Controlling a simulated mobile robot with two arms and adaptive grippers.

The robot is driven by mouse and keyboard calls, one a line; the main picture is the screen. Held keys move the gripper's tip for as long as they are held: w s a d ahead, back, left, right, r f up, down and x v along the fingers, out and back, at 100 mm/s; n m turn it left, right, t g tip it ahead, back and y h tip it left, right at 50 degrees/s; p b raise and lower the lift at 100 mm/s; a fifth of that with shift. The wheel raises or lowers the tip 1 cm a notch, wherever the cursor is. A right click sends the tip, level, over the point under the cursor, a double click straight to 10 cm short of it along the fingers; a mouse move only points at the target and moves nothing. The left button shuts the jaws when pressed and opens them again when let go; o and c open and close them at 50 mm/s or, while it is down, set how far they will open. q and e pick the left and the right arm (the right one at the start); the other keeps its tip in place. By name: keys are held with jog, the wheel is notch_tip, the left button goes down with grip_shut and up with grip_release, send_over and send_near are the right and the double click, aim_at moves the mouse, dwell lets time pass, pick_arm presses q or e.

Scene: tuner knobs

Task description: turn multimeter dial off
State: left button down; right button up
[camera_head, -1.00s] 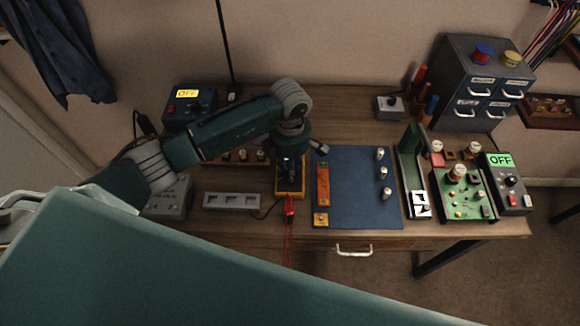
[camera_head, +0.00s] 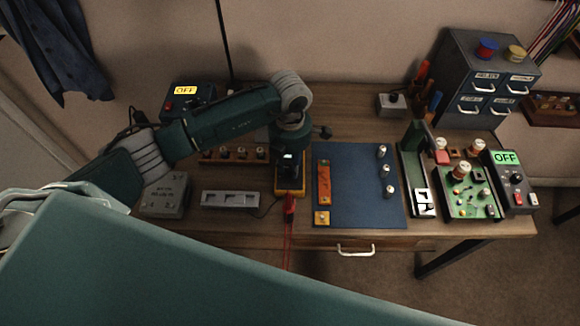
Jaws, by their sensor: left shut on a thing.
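The yellow-edged multimeter (camera_head: 289,190) lies on the wooden bench, left of the blue mat, with red leads running down from its front end. My left arm comes in from the left and reaches over it. My left gripper (camera_head: 290,163) points down onto the multimeter and is shut on its dial. The dial and fingertips are mostly hidden under the wrist. A small pale patch shows just below the gripper, too small to read. My right gripper is not in view.
The blue mat (camera_head: 357,210) with an orange strip and several small knobs lies close on the right. A grey slotted block (camera_head: 230,199) and a grey box (camera_head: 165,194) lie left. A dark unit reading OFF (camera_head: 188,101) stands behind. Green circuit board (camera_head: 468,200) is at right.

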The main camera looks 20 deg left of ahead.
aim_at(290, 168)
pick_arm(q)
jog(key=n+b, duration=0.1)
jog(key=n, duration=0.3)
jog(key=shift+n+b, duration=0.55)
jog(key=shift+n, duration=0.75)
jog(key=shift+w, duration=0.1)
jog(key=c, duration=1.5)
grip_release()
jog(key=shift+o, duration=0.2)
jog(key=shift+r, duration=0.1)
notch_tip(290, 168, up, 12)
